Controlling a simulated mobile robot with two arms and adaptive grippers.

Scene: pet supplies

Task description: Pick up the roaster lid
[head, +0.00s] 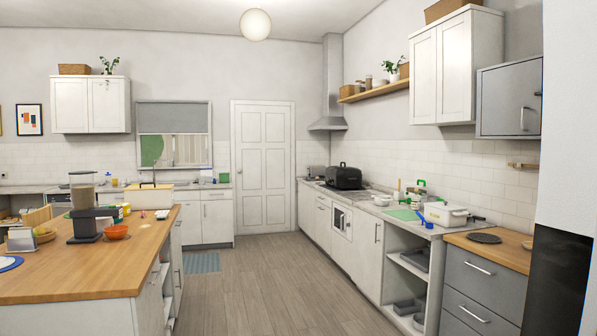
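A black roaster (345,183) stands on the stovetop along the right wall, some way off in the head view. Its dark top, which looks like the roaster lid (343,171), has a small handle on it. The seam between lid and body is too small to make out. Neither of my grippers is in view, and nothing in view is being held.
A wooden-topped island (110,270) fills the left, with a grinder-like appliance (84,210) and an orange bowl (116,232). The right counter holds a green board (403,214) and a white container (445,215). The wooden floor (260,270) between them is clear, apart from a small mat (202,263).

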